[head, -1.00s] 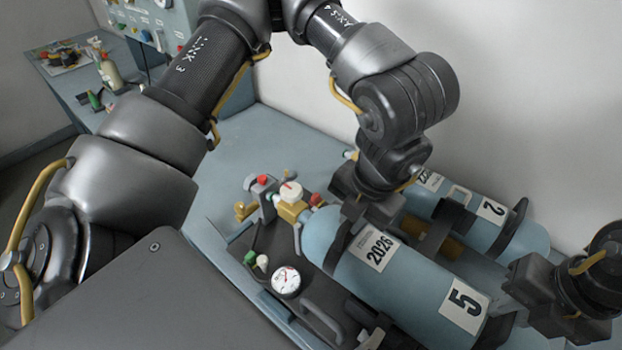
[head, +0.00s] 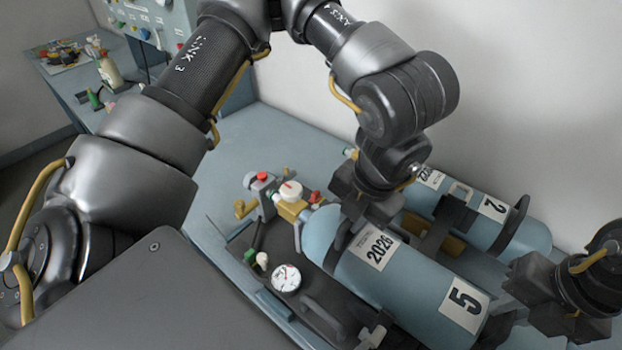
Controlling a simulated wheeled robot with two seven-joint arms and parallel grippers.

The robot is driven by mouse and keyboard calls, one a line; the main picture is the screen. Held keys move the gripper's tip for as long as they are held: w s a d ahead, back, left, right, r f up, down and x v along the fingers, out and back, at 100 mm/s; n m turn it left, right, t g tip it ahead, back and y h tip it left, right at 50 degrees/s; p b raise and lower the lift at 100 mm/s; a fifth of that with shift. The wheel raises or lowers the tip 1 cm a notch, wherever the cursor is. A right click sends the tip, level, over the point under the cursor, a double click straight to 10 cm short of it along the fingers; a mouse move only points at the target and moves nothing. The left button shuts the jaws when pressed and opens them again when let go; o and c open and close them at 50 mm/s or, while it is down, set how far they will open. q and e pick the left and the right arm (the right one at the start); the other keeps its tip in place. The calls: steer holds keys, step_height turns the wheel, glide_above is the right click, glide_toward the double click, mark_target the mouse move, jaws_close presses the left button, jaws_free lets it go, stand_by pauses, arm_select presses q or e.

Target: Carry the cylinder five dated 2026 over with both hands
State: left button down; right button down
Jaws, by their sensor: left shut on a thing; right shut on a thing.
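The light blue cylinder five (head: 415,285) lies on its side at the lower right, with a "2026" label (head: 374,247) and a "5" label (head: 464,307). Its valve end (head: 290,204) points to the upper left. My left gripper (head: 360,222) is shut at the cylinder's valve-side end, by the 2026 label; its fingertips are partly hidden. My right gripper (head: 508,292) is shut at the other end, near the 5 label. What exactly its fingers hold is partly hidden. Whether the cylinder is clear of what lies below cannot be told.
A second blue cylinder, number two (head: 520,232), lies in dark brackets just behind, close to the wall. A pressure gauge (head: 286,278) and a dark plate with handles (head: 322,318) are in front. Bare blue bench top (head: 262,135) is free at the upper left of the cylinders.

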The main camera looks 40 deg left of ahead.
arm_select(q)
steer(key=shift+a, duration=0.15)
arm_select(e)
steer(key=shift+d+f, duration=0.1)
steer(key=shift+d, duration=0.05)
arm_select(q)
steer(key=c, duration=1.3)
jaws_free()
steer(key=shift+s+f, duration=0.1)
arm_select(e)
steer(key=shift+s, duration=0.15)
arm_select(q)
steer(key=shift+f, duration=0.15)
arm_select(e)
steer(key=c, duration=1.8)
jaws_free()
steer(key=shift+s+f, duration=0.1)
steer(key=shift+f, duration=0.15)
arm_select(q)
steer(key=shift+s, duration=0.1)
arm_select(e)
steer(key=o, duration=0.5)
steer(key=shift+r, duration=0.1)
steer(key=shift+r, duration=0.1)
